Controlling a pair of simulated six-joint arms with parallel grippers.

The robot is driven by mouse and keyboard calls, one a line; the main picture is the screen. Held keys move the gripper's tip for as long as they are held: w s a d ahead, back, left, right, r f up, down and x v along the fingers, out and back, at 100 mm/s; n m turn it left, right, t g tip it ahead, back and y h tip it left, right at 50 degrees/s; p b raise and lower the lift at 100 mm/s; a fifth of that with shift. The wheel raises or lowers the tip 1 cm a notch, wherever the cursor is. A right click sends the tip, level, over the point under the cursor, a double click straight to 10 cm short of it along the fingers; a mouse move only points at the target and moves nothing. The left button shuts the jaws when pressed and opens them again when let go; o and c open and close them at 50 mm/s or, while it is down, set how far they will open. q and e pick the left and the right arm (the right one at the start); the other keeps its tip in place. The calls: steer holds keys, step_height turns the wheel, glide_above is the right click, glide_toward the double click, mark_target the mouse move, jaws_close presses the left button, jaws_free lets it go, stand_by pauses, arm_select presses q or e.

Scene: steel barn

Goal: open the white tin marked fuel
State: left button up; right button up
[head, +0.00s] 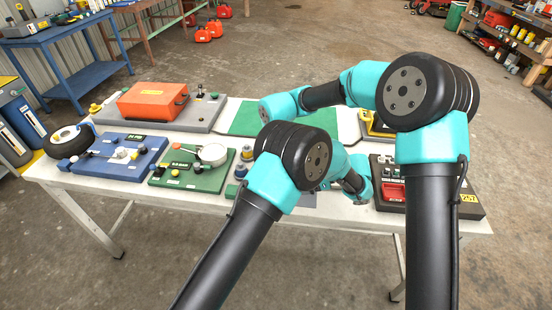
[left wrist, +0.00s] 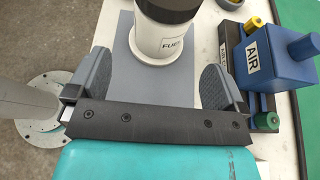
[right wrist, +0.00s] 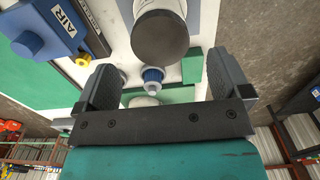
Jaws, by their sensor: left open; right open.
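The white tin marked fuel (left wrist: 172,42) stands upright on a grey panel in the left wrist view, with a black lid (left wrist: 168,8). My left gripper (left wrist: 158,68) is open, its fingers to either side of the tin's lower body, apart from it. In the right wrist view the dark round lid (right wrist: 161,38) faces the camera, with part of the white body (right wrist: 158,5) above it. My right gripper (right wrist: 161,62) is open and empty, its fingertips close to the lid. In the head view my arms hide the tin and both grippers.
A blue box marked AIR (left wrist: 275,62) stands beside the tin and also shows in the right wrist view (right wrist: 48,28). A blue-and-white fitting (right wrist: 153,76) shows between my right fingers. The table also holds a green panel (head: 195,172), a blue panel (head: 118,158) and an orange case (head: 153,101).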

arm_select(q)
steer(key=v, duration=0.8)
steer(key=shift+d, duration=0.4)
steer(key=shift+o, duration=0.2)
steer(key=shift+r, duration=0.1)
